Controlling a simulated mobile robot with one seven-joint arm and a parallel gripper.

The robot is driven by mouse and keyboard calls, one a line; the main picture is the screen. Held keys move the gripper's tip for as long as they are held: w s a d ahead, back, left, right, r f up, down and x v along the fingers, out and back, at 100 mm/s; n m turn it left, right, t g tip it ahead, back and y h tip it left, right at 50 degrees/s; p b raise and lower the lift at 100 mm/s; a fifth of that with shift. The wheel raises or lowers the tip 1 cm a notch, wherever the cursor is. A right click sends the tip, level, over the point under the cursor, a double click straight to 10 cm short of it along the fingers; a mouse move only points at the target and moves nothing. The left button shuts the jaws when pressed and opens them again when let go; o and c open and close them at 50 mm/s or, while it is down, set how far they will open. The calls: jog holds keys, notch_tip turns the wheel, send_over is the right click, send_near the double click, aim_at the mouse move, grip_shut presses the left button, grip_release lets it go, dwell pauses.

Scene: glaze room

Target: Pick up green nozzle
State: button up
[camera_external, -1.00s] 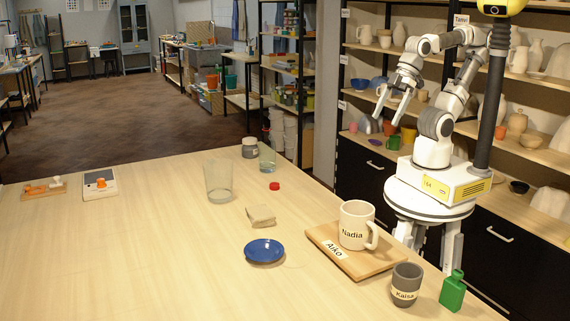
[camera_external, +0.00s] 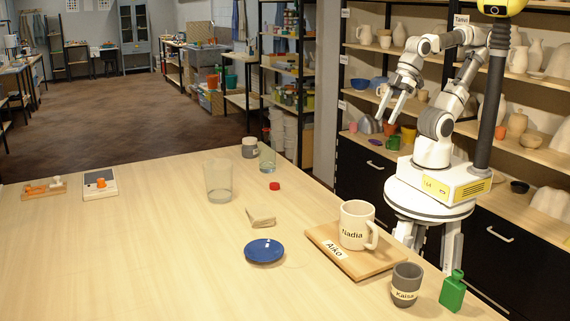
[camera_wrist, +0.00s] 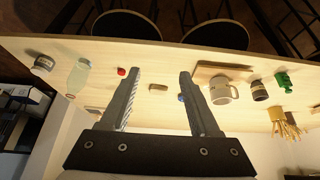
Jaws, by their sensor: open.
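A small green bottle-shaped thing (camera_external: 453,290) with a narrow neck stands upright at the table's right edge, beside the grey cup labelled Kaisa (camera_external: 406,285). It also shows small at the right of the wrist view (camera_wrist: 284,81). It is the only green object on the table; I cannot make out a separate nozzle. My gripper (camera_external: 391,107) is open and empty, raised above the far right side of the table, well away from the green thing. In the wrist view its two fingers (camera_wrist: 158,75) are spread apart with nothing held between them.
A wooden board (camera_external: 382,262) labelled Aiko bears a mug labelled Nadia (camera_external: 352,222). A blue dish (camera_external: 264,250), beige folded piece (camera_external: 261,217), red cap (camera_external: 274,186) and clear glass (camera_external: 219,182) stand further left. The table's left front is clear. Shelves (camera_external: 530,80) stand behind my arm.

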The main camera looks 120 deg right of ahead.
jog(key=w+a+f+m+g+y, duration=0.15)
jog(key=w+a+m+y, duration=0.35)
jog(key=a, duration=0.6)
jog(key=w+a+f+m+g+y+b, duration=0.1)
jog(key=w+a+m+g, duration=0.1)
jog(key=w+a, duration=0.75)
jog(key=w+a+f+m+g+y, duration=0.1)
jog(key=w+a+m+g+y, duration=0.25)
jog(key=a, duration=0.85)
jog(key=m+y, duration=0.4)
jog(key=m, duration=0.3)
send_near(453, 279)
notch_tip(453, 279, up, 6)
jog(key=s+a, duration=0.1)
jog(key=a, duration=0.2)
notch_tip(453, 279, down, 8)
jog(key=shift+s+d+r+b, duration=0.1)
jog(key=shift+d+b, duration=0.1)
jog(key=shift+b, duration=0.75)
jog(key=shift+t, duration=0.3)
jog(key=x, duration=0.7)
jog(key=shift+a, duration=0.25)
grip_shut()
